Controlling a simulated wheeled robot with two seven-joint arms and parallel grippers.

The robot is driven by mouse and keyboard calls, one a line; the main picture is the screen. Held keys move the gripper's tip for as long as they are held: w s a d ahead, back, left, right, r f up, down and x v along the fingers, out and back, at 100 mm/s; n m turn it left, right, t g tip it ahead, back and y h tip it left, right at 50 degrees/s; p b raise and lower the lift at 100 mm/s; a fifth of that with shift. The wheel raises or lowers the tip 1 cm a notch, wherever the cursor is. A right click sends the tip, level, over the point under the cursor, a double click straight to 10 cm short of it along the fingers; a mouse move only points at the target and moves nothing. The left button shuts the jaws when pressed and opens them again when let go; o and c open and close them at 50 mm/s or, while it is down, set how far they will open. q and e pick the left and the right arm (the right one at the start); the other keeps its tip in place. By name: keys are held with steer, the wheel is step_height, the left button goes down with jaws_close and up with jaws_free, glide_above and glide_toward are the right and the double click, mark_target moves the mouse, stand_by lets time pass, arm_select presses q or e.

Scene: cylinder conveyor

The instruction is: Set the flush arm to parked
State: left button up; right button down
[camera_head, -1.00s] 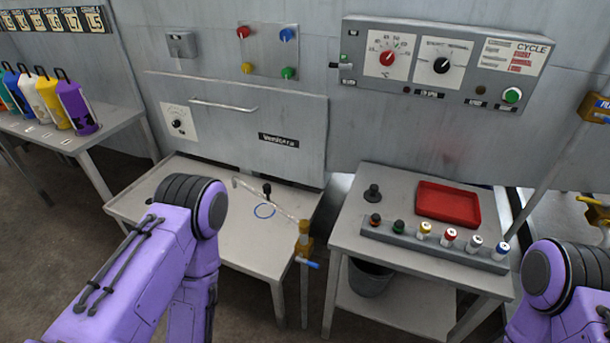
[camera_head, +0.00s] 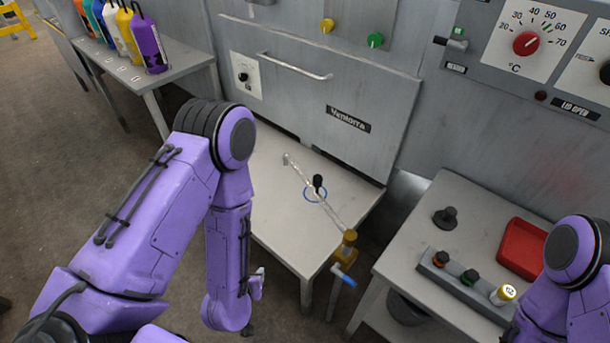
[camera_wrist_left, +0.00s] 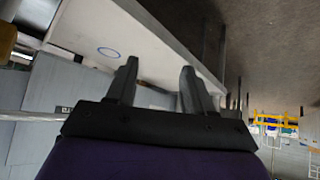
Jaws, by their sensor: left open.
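The flush arm (camera_head: 325,208) is a thin pale tube with an upright black knob (camera_head: 318,183). It runs over the left table from a brass-coloured post (camera_head: 346,247) at the front right corner back toward the left. A blue ring (camera_head: 308,197) is marked on the table top near the knob; it also shows in the left wrist view (camera_wrist_left: 109,52). A blue-tipped handle (camera_head: 344,277) sits low on the post. My left gripper (camera_wrist_left: 158,68) is open and empty, low in front of the left table, apart from the flush arm. My right gripper is out of view.
The left table (camera_head: 275,230) stands below a grey panel door with a bar handle (camera_head: 295,66). A right table (camera_head: 410,250) carries a red tray (camera_head: 520,248), a black knob and several capped vials. Coloured bottles (camera_head: 148,43) stand on a shelf at upper left. Floor is clear at left.

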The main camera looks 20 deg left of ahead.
arm_select(q)
steer(key=w+d+r+m+t+b, duration=0.25)
steer(key=w+d+t, duration=0.2)
steer(key=w, duration=0.45)
steer(key=m+t+h+b, duration=0.1)
steer(key=t+b, duration=0.2)
steer(key=t, duration=0.3)
glide_toward(316, 181)
steer(key=w, duration=0.4)
steer(key=w+p, duration=0.1)
steer(key=w, duration=0.2)
steer(key=w+p, duration=0.1)
steer(key=w, duration=0.2)
steer(key=shift+w+a+r, duration=0.1)
steer(key=shift+w+a, duration=0.1)
steer(key=shift+a, duration=0.2)
steer(key=shift+w, duration=0.5)
jaws_close()
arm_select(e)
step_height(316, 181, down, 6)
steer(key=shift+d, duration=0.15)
